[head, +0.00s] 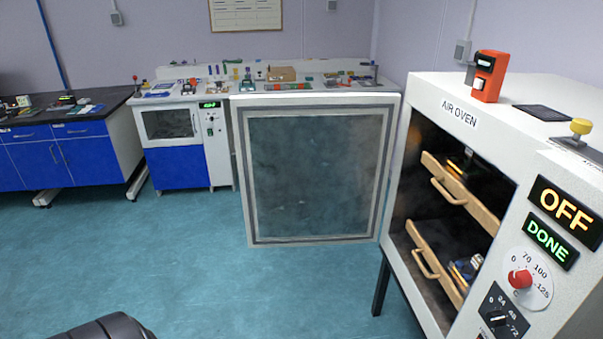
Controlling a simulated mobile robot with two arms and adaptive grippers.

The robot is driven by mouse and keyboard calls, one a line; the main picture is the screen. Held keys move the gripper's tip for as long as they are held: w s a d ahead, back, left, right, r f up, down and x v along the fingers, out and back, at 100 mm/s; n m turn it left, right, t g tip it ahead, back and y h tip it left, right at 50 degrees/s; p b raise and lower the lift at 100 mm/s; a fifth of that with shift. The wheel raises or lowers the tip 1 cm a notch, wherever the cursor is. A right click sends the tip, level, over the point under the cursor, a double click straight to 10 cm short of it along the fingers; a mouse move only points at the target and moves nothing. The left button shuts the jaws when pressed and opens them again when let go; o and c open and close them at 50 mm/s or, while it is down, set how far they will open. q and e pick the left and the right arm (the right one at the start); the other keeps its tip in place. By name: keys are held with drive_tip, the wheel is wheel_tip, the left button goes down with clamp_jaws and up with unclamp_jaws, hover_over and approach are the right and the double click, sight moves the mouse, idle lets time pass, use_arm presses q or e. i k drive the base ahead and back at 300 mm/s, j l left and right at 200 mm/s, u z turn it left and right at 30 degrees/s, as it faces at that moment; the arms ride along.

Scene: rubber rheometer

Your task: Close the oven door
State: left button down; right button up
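The air oven (462,105) stands at the right, a white cabinet on dark legs. Its door (318,175), a white frame around a dark glass pane, is wide open. It is swung out to the left of the oven's opening, with its right edge by the oven's front left edge. Inside, an upper wooden tray (470,196) and a lower wooden tray (432,262), each with a handle, hold small items. The displays read OFF and DONE. Neither gripper's fingers show; only a dark rounded part of mine is at the bottom left.
The teal floor (180,265) is clear in front of the door. Behind it stand a white bench unit (217,155) with a cluttered top and a blue cabinet (60,155) with a black top. An orange device (488,76) sits on the oven.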

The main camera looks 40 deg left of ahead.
sight(314, 168)
drive_tip(key=j+z, duration=0.25)
drive_tip(key=j, duration=0.5)
drive_tip(key=i+j+z, duration=0.2)
drive_tip(key=j, duration=0.6)
drive_tip(key=k+j+z, duration=0.25)
drive_tip(key=j, duration=0.5)
drive_tip(key=j+z, duration=0.2)
drive_tip(key=j, duration=0.6)
drive_tip(key=j+z, duration=0.15)
drive_tip(key=j, duration=0.25)
drive_tip(key=k+j+z, duration=0.1)
drive_tip(key=j, duration=0.3)
drive_tip(key=j+z, duration=0.15)
drive_tip(key=j, duration=0.25)
drive_tip(key=k+j+z, duration=0.1)
drive_tip(key=j, duration=0.3)
drive_tip(key=k+j+z, duration=0.15)
drive_tip(key=j, duration=0.25)
drive_tip(key=k+j+z, duration=0.15)
drive_tip(key=j, duration=0.25)
drive_tip(key=k+j+z, duration=0.1)
drive_tip(key=j, duration=0.25)
